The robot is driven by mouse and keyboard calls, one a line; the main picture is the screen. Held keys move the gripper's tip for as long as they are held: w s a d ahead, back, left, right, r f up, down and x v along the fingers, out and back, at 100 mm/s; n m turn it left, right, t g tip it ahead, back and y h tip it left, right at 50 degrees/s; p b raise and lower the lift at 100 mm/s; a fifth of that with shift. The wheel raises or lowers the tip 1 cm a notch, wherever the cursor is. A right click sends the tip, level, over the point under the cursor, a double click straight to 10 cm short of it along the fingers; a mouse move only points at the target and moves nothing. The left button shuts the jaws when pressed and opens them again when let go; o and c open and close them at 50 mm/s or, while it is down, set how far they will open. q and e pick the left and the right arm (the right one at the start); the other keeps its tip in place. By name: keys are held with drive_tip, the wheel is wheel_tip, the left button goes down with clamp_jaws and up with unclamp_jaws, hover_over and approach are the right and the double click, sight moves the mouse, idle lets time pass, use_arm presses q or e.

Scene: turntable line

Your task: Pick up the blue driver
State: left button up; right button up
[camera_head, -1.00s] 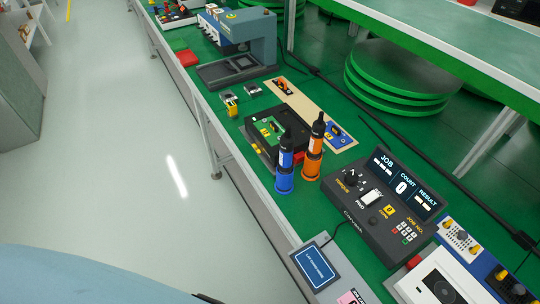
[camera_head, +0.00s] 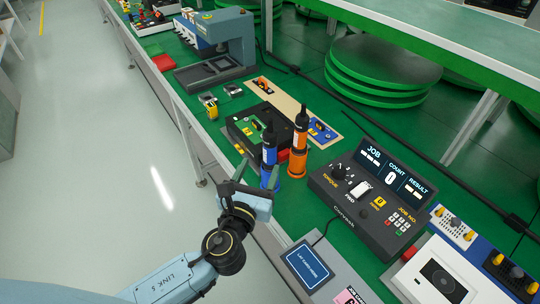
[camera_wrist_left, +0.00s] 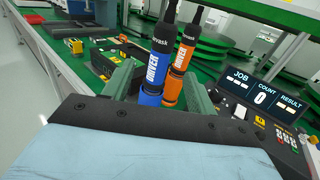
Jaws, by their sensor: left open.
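The blue driver (camera_head: 269,152) stands upright on the green bench top, with a black upper part. It also shows in the left wrist view (camera_wrist_left: 154,70). The orange driver (camera_head: 299,142) stands upright just right of it, and shows in the wrist view (camera_wrist_left: 182,67). My left gripper (camera_head: 254,177) is open at the near side of the blue driver, its fingers hiding part of the driver's lower body. In the wrist view the blue driver appears between the two green fingers (camera_wrist_left: 160,90), beyond their tips or close to them; I cannot tell exactly. My right gripper is not in view.
A job counter box (camera_head: 372,199) stands right of the drivers. A black fixture (camera_head: 247,127) lies behind them. A grey press (camera_head: 221,38) stands farther back. A blue-screened panel (camera_head: 306,265) lies at the bench's near edge. Green discs (camera_head: 385,65) are stacked beyond the bench.

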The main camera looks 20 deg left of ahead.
sight(268, 150)
use_arm(q)
drive_tip(key=w, duration=0.6)
drive_tip(key=shift+f, duration=0.1)
drive_tip(key=w, duration=0.3)
drive_tip(key=w+b, duration=0.1)
drive_tip(key=shift+w+f, duration=0.2)
drive_tip(key=shift+f, duration=0.05)
drive_tip(key=shift+w, duration=0.25)
drive_tip(key=shift+r, duration=0.1)
clamp_jaws()
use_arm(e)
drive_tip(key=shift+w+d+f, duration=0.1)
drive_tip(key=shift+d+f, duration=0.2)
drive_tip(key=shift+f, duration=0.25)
